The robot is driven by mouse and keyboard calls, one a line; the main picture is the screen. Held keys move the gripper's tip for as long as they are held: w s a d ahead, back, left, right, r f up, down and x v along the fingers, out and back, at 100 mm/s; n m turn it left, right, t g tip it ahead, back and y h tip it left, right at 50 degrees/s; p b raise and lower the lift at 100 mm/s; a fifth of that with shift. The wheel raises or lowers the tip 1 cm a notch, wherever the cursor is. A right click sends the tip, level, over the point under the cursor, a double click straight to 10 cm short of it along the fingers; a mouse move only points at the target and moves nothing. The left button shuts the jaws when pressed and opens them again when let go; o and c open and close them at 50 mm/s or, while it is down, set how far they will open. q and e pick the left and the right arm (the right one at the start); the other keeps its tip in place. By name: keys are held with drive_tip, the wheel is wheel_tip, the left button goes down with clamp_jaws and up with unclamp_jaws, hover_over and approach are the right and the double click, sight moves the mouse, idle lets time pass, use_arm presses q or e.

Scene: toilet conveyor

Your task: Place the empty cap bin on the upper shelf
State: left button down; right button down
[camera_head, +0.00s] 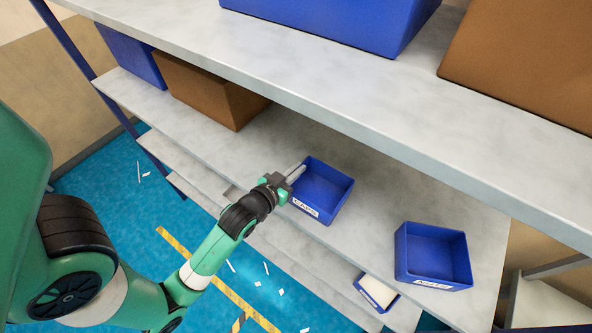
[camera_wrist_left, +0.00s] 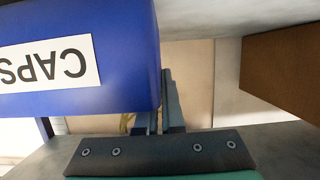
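The blue cap bin (camera_head: 325,189), labelled CAPS, is upright and empty near the front edge of the middle shelf (camera_head: 378,205). My left gripper (camera_head: 297,174) is at the rim of its left wall. In the left wrist view the bin (camera_wrist_left: 125,40) appears upside down, and the narrowly spaced fingers (camera_wrist_left: 160,112) straddle the edge of its wall, shut on it. One finger is partly hidden behind the bin. I cannot tell whether its base touches the shelf. The upper shelf (camera_head: 330,75) runs above. My right gripper is not in view.
A blue nuts bin (camera_head: 433,256) stands to the right on the middle shelf. A brown box (camera_head: 210,90) stands to the left. On the upper shelf are a large blue bin (camera_head: 340,18) and a brown box (camera_head: 525,55), with bare surface in front. Another small bin (camera_head: 376,292) shows lower down.

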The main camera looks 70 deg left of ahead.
use_arm(q)
drive_tip(key=shift+f, duration=0.15)
drive_tip(key=shift+f, duration=0.15)
drive_tip(key=c, duration=1)
unclamp_jaws()
drive_tip(key=shift+c, duration=0.2)
